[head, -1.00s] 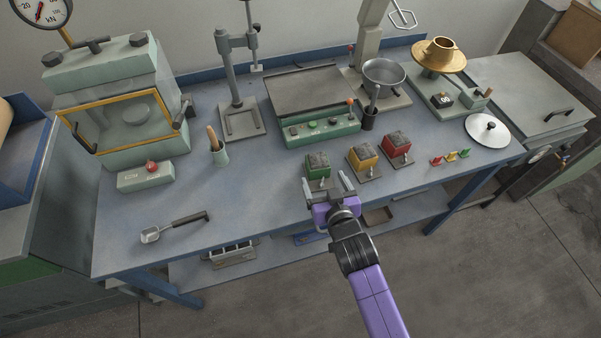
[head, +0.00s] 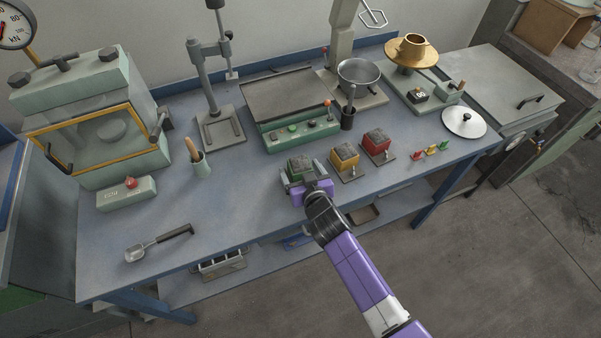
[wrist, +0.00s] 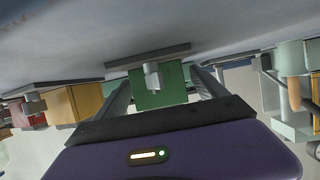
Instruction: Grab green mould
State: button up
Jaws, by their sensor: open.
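The green mould (head: 300,166) is a small cube with a dark grey top, near the front of the bench. It also shows in the wrist view (wrist: 160,88), upside down, with its grey clamp screw facing the camera. My gripper (head: 305,182) is open at the mould's front side. In the wrist view, my gripper (wrist: 162,92) has one finger on each side of the green block, with small gaps visible. I cannot tell how far the fingers reach along its sides.
A yellow mould (head: 344,160) and a red mould (head: 377,146) stand to the right. The green control box (head: 300,134) is behind. A scoop (head: 158,243) lies at left on the bench, with bare surface between it and my gripper.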

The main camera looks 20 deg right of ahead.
grip_shut()
jog(key=shift+r, duration=0.2)
